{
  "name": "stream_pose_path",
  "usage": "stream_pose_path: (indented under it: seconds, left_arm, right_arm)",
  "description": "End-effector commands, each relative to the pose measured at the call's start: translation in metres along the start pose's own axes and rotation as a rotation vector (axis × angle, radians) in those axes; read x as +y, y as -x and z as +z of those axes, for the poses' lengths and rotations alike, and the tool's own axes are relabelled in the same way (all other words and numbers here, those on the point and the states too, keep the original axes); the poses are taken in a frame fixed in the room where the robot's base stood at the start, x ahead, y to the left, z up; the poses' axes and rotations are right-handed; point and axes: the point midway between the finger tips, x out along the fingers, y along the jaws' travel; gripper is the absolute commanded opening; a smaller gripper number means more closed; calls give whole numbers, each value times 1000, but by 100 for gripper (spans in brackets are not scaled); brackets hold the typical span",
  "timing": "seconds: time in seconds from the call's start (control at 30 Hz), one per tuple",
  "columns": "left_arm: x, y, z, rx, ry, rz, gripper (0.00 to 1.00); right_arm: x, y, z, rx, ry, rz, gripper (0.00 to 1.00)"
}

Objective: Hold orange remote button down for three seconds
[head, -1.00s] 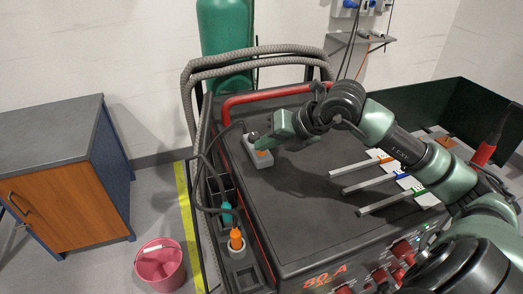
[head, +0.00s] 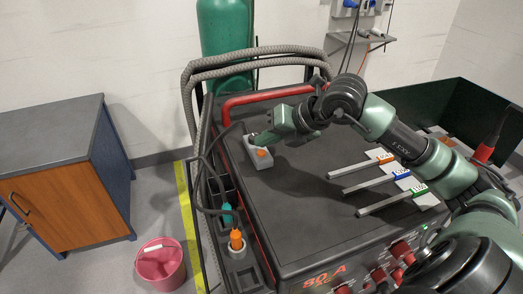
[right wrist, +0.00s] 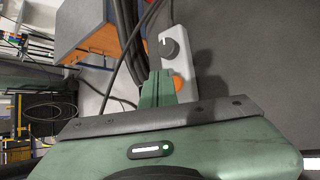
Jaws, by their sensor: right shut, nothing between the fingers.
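The remote is a small light-grey box (head: 265,164) on the dark top of the welding machine (head: 310,190), near its left edge. Its orange button (head: 262,153) shows clearly in the head view. In the right wrist view the remote (right wrist: 184,62) has a dark knob (right wrist: 169,47), and the orange button (right wrist: 178,83) is partly hidden beside the fingers. My left gripper is not in view.
A red rail (head: 262,96) and grey hoses (head: 250,58) run behind the remote. Several rods with coloured tags (head: 370,175) lie to the right. Teal and orange handled tools (head: 236,240) stand in holders at the left side. The middle of the top is clear.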

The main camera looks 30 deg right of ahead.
Motion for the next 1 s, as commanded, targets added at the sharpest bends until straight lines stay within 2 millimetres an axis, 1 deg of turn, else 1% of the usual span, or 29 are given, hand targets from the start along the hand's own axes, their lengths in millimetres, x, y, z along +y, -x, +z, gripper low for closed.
stream_pose_path:
  seconds: [0.27, 0.7, 1.0]
  left_arm:
    - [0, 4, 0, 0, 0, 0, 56]
    - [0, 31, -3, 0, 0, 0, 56]
    - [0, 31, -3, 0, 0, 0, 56]
  right_arm:
    - [3, 4, 3, -1, 1, 1, 0]
    - [24, 33, 24, -1, 0, 1, 0]
    - [25, 35, 25, 0, 0, 1, 0]
